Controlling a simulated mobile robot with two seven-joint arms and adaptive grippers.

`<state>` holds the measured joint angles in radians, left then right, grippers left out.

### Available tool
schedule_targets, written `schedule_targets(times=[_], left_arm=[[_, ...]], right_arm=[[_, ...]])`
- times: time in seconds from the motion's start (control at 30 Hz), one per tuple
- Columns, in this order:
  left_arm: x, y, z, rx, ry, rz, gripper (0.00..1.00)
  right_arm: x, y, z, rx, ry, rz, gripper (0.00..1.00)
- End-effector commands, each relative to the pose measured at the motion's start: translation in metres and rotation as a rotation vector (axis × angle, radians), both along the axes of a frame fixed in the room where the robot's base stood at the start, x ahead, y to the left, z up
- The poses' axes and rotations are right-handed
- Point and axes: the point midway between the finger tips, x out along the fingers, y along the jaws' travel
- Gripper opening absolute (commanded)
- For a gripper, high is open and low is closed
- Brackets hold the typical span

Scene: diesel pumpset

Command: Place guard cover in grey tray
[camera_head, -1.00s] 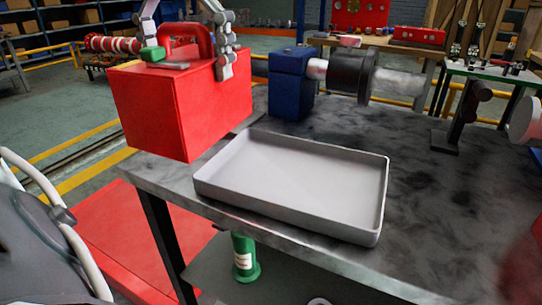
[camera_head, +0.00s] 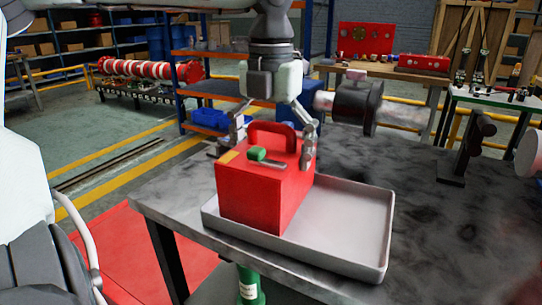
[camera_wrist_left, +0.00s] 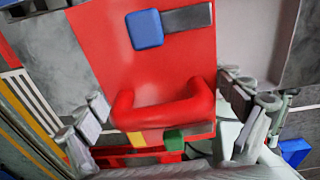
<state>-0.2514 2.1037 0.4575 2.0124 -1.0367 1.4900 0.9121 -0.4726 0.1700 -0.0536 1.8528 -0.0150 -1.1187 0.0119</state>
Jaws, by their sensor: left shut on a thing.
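The guard cover (camera_head: 262,200) is a red box with a red handle on top; it also shows in the wrist view (camera_wrist_left: 140,75). My left gripper (camera_head: 265,152) is above it with a finger on either side of the cover's upper part, shut on it. The grey tray (camera_head: 352,215) lies on the workbench. The cover is upright over the tray's left part, within its rim. Whether its underside touches the tray floor cannot be told, as the near rim hides the lower edge. My right gripper is out of view.
The dark workbench (camera_head: 450,215) is clear to the right of the tray. A machine with a dark cylinder and shaft (camera_head: 357,103) stands behind the tray. A blue block (camera_head: 300,105) is partly hidden behind my gripper. A dark stand (camera_head: 466,150) is at the right.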

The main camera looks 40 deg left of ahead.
Motion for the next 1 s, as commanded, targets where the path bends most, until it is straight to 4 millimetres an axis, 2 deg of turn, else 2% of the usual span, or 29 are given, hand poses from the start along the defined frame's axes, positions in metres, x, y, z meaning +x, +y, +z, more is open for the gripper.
schedule_targets(times=[0.1,0.5,0.53,0.6,1.0], left_arm=[[0.0006,-0.0003,-0.0076,-0.002,-0.004,0.001,0.36],[0.0006,0.0,-0.0104,-0.001,-0.004,0.001,0.36],[0.0001,0.0,-0.0109,-0.001,-0.001,0.001,0.96],[0.0001,0.0,-0.0106,-0.001,-0.001,0.001,1.0],[0.0001,0.0,-0.0066,-0.001,-0.001,0.001,1.0]], right_arm=[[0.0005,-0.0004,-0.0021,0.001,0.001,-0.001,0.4],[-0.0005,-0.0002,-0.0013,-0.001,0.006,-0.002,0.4],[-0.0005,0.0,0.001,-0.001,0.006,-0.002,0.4],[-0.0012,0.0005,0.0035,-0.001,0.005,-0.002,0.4],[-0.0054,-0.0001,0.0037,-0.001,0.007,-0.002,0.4]])
